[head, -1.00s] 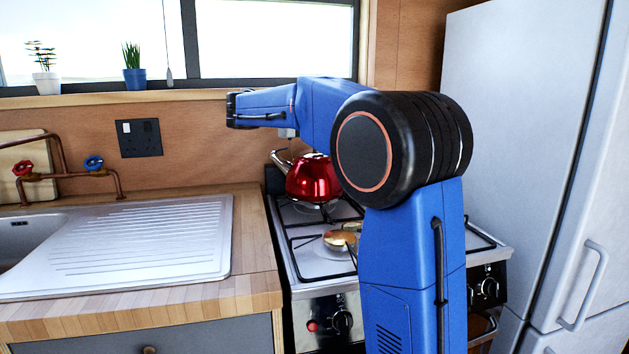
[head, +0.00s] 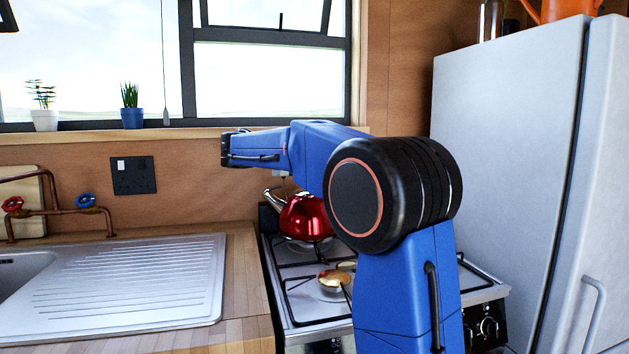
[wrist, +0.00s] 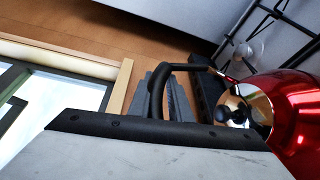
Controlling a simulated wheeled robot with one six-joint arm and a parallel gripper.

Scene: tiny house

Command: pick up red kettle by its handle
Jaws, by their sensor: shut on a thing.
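The red kettle (head: 306,218) is shiny, with a silver spout pointing up and left. It appears to sit at the back of the stove (head: 285,322), partly behind my arm. In the wrist view the kettle (wrist: 294,105) is at the right, with its silver lid and dark knob in sight. Its black handle (wrist: 190,67) arcs left to my gripper (wrist: 165,95), whose grey fingers are shut on it. The grip is partly hidden by the dark-edged grey part in front. In the head view my gripper cannot be made out.
The sink drainer (head: 130,290) and wooden counter are left. The tall fridge (head: 505,170) stands right. The window and sill plants (head: 131,110) are behind.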

